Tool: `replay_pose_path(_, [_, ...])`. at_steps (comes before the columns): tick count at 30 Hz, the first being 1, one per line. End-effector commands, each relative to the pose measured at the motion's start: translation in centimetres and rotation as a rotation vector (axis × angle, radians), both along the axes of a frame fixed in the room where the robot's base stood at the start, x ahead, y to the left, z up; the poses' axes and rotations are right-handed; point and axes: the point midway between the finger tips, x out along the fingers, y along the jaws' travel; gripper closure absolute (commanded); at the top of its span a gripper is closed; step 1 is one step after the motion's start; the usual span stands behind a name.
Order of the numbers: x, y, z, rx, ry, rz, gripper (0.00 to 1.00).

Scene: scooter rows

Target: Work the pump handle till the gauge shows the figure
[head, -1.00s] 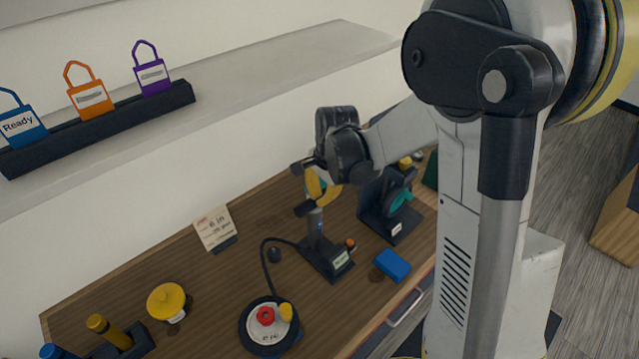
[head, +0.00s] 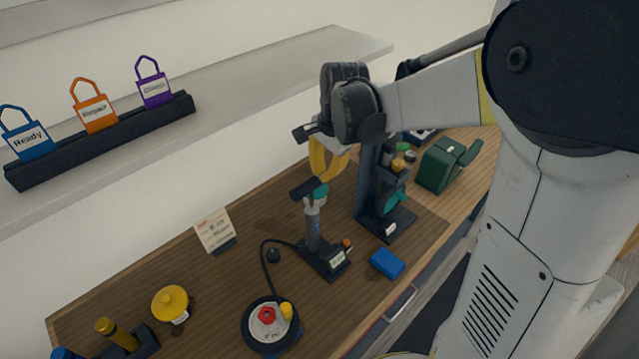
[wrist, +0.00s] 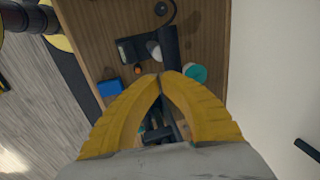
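The pump (head: 313,226) stands upright on a dark base with a pale label. Its dark crossbar handle (head: 303,189) is raised above the grey barrel, with a teal part beside it. My gripper (head: 322,177) reaches down to the handle from above.
A written card (head: 214,230) stands behind the hose. A blue block (head: 387,263) lies right of the pump, before a dark stand (head: 386,220) with a teal part. Tags (head: 94,112) stand on the shelf.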

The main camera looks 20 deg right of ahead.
Motion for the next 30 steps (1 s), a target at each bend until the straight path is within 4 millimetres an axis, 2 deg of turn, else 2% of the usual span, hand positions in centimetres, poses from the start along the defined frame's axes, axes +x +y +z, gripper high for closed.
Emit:
replay_pose_path(3, [-0.3,-0.1,1.5,0.0,0.0,0.0,1.0])
replay_pose_path(7, [-0.4,-0.2,2.1,0.0,0.0,0.0,1.0])
replay_pose_path(30, [-0.4,-0.2,2.2,0.0,0.0,0.0,1.0])
